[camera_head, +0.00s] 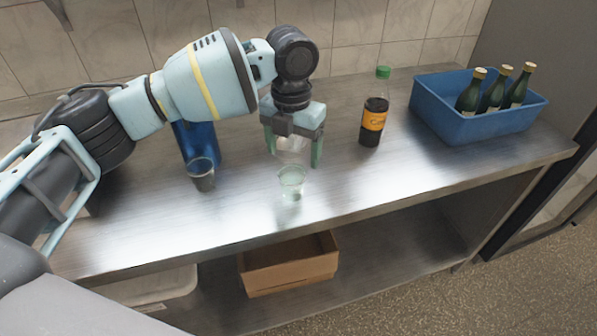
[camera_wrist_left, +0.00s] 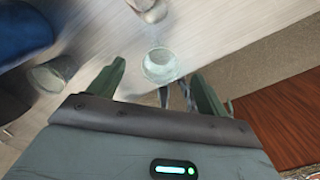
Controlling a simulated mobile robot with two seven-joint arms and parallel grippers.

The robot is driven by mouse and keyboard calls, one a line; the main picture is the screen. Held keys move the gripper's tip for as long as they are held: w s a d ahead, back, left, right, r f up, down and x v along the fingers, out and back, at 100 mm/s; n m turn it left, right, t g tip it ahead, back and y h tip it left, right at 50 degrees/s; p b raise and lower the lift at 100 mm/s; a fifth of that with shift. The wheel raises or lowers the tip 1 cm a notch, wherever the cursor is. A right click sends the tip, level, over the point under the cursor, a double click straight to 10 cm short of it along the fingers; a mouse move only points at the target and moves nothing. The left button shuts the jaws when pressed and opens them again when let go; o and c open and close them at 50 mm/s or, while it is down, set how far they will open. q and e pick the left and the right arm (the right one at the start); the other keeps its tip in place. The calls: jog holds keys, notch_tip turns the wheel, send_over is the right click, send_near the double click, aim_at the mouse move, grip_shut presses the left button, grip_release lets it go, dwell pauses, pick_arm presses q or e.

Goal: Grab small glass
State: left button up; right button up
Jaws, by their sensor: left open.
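A small clear, greenish glass (camera_head: 291,182) stands upright on the steel counter in front of my left gripper. Another clear glass (camera_head: 291,150) shows behind it, between the fingers in the head view. My left gripper (camera_head: 293,158) points down with its green fingers apart and holds nothing that I can see. In the left wrist view a clear glass (camera_wrist_left: 160,66) lies in line with the gap between the open fingertips (camera_wrist_left: 158,72). A second pale glass (camera_wrist_left: 149,10) is at the top edge. I cannot tell which glass matches which between views. My right gripper is not in view.
A blue crate (camera_head: 445,113) with dark bottles sits farther right. The counter's right front is clear.

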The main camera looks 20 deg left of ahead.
aim_at(292, 178)
pick_arm(q)
jog(key=f, duration=0.2)
jog(key=shift+s+f, duration=0.3)
jog(key=shift+f, duration=0.05)
jog(key=f, duration=0.4)
jog(key=shift+s+p, duration=0.3)
jog(key=shift+f, duration=0.5)
jog(key=shift+d, duration=0.1)
jog(key=c, duration=1.2)
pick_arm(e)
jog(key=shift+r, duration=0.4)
pick_arm(q)
jog(key=shift+r, duration=0.25)
